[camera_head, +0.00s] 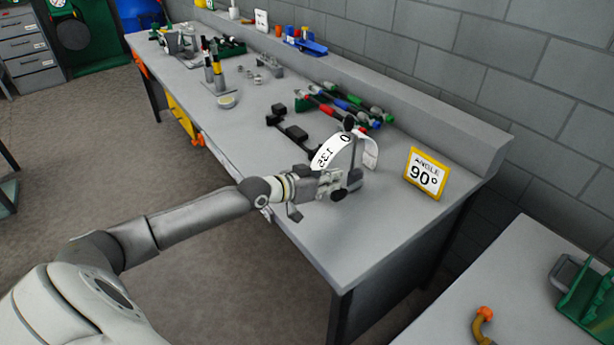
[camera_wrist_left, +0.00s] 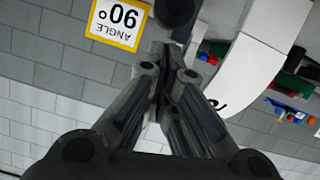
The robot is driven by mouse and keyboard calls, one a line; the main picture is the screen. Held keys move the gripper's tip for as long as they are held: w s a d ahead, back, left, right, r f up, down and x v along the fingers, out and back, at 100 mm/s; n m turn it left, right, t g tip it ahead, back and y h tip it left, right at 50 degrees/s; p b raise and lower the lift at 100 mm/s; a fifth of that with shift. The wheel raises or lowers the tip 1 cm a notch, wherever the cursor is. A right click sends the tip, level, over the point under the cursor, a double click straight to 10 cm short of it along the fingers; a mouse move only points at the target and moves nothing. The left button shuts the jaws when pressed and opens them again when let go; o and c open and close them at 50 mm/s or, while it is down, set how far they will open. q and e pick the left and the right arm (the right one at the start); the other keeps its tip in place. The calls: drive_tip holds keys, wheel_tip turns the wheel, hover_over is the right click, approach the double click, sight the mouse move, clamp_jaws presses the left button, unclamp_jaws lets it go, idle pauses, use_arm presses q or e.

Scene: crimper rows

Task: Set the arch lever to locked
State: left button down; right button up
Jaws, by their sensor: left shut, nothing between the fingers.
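The white arch (camera_head: 330,152) stands on the workbench and carries the printed marks "0" and "135". A dark upright bar with a round black knob (camera_head: 348,124) shows at the arch's right end; I take it for the lever, but its exact setting is hard to tell. My left gripper (camera_head: 342,184) is at the near side of the arch, low beside this bar. In the left wrist view the fingers (camera_wrist_left: 168,82) are together and empty, with a dark round part (camera_wrist_left: 175,14) just beyond them and the white arch (camera_wrist_left: 250,50) to the right. Contact cannot be told. My right gripper is out of view.
A yellow-framed sign (camera_head: 426,174) reading "ANGLE 90°" stands right of the arch. Several coloured-handled tools (camera_head: 340,101) lie behind it, and dark blocks (camera_head: 290,128) to its left. The bench's front right (camera_head: 350,235) is clear. A second table (camera_head: 530,285) is at the lower right.

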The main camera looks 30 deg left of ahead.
use_arm(q)
drive_tip(key=r+p+v, duration=0.1)
drive_tip(key=v, duration=1)
drive_tip(key=shift+w+a+r+p, duration=0.15)
drive_tip(key=shift+w+r+p, duration=0.1)
drive_tip(key=shift+w+p, duration=0.15)
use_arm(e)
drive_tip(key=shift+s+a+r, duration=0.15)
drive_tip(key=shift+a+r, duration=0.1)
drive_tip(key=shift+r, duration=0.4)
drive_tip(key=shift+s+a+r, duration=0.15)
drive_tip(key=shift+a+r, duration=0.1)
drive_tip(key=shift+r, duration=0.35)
use_arm(q)
drive_tip(key=shift+s, duration=0.1)
